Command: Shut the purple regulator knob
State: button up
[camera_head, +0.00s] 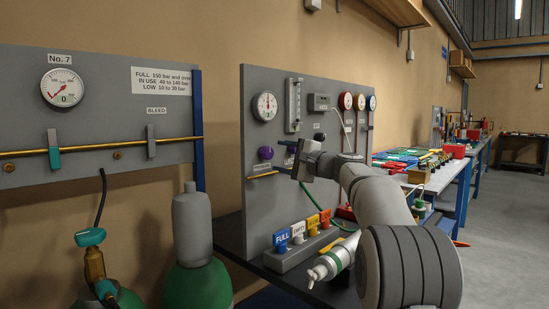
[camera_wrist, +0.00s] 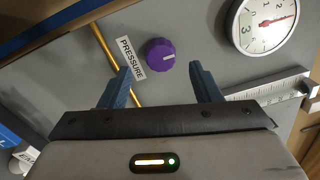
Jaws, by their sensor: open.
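The purple regulator knob (camera_head: 265,153) is on the upright grey panel (camera_head: 255,205), below a round white gauge (camera_head: 265,106). In the wrist view the purple knob (camera_wrist: 160,52) has a pale pointer mark and sits beside a PRESSURE label (camera_wrist: 131,58). My gripper (camera_wrist: 167,80) is open, its two blue-grey fingers apart. The knob shows beyond the fingertips, between them in the picture, with nothing gripped. In the head view my gripper (camera_head: 291,165) is just right of the knob, in front of the panel.
A brass pipe (camera_wrist: 103,45) runs beside the PRESSURE label. The gauge (camera_wrist: 262,22) and a flow tube (camera_head: 294,105) are close by on the panel. Coloured tags (camera_head: 283,237) stand on a block below. Green cylinders (camera_head: 200,285) stand at the left.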

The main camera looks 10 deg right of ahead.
jog(key=shift+v, duration=1.85)
jog(key=shift+f, duration=0.1)
jog(key=s+a+f+n+g+h+p, duration=0.2)
jog(key=s+a+n+g+p, duration=0.25)
jog(key=s, duration=0.45)
jog(key=s+a+f+n+g+h+p, duration=0.1)
jog(key=s+a+f+g+h+p, duration=0.15)
jog(key=s+a+p, duration=0.4)
jog(key=s+d+f+n+g+h+p, duration=0.1)
jog(key=s+p, duration=0.3)
jog(key=s, duration=0.5)
jog(key=s+d+f+n+g+h+p, duration=0.2)
jog(key=s+f+n+h+p, duration=0.1)
jog(key=s, duration=0.6)
jog(key=s+d+f+n+g+h+p, duration=0.2)
jog(key=s+f+n+p, duration=0.2)
jog(key=s, duration=0.5)
jog(key=shift+p, duration=0.35)
jog(key=shift+s+f, duration=0.1)
